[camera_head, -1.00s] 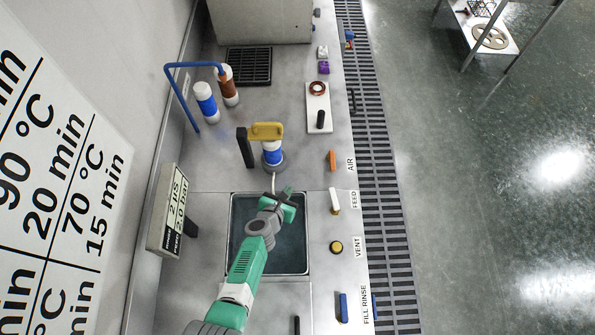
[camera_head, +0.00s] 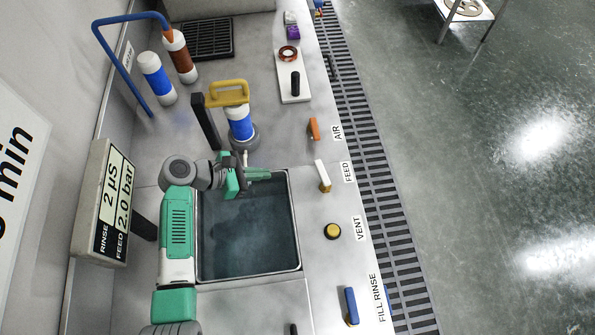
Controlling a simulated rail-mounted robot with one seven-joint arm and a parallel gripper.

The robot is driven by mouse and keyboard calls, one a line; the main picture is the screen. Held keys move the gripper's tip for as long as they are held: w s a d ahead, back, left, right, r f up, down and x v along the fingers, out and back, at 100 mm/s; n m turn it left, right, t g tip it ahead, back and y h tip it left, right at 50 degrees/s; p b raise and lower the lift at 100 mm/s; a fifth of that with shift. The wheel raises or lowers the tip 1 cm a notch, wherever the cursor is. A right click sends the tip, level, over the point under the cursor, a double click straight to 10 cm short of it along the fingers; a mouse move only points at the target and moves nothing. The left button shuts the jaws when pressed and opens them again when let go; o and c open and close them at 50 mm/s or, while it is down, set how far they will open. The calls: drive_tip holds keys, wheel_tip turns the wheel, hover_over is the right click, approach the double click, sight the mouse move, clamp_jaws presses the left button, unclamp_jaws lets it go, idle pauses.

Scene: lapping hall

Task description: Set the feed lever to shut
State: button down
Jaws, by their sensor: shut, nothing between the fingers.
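The feed lever (camera_head: 322,174) is a white handle on a brass base, beside the printed FEED label (camera_head: 348,172) near the counter's right edge. Its handle points up the picture, roughly along the counter edge. My gripper (camera_head: 261,174) is green, with its fingers pointing right over the far end of the sink. It is shut and empty, left of the feed lever and apart from it. A display panel (camera_head: 113,203) at the left reads RINSE 2 µS and FEED 2.0 bar.
An orange lever (camera_head: 313,129) by AIR, a yellow-topped VENT knob (camera_head: 332,231) and a blue FILL RINSE lever (camera_head: 351,306) line the same edge. A blue-and-white cartridge (camera_head: 240,123) under a yellow handle stands behind my gripper. The water-filled sink (camera_head: 299,225) lies below it.

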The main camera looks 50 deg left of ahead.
drive_tip(key=b, duration=0.3)
approach(322, 172)
drive_tip(key=f, duration=0.1)
drive_tip(key=w+a+f, duration=0.1)
drive_tip(key=f, duration=0.3)
drive_tip(key=shift+w+a, duration=0.3)
drive_tip(key=shift+w, duration=0.1)
drive_tip(key=shift+w+d+r, duration=0.1)
drive_tip(key=shift+w+d, duration=0.15)
drive_tip(key=shift+w, duration=0.3)
drive_tip(key=shift+w+d+r, duration=0.1)
drive_tip(key=shift+w+d, duration=0.1)
drive_tip(key=shift+w, duration=0.35)
drive_tip(key=shift+w+d, duration=0.2)
drive_tip(key=shift+w, duration=0.35)
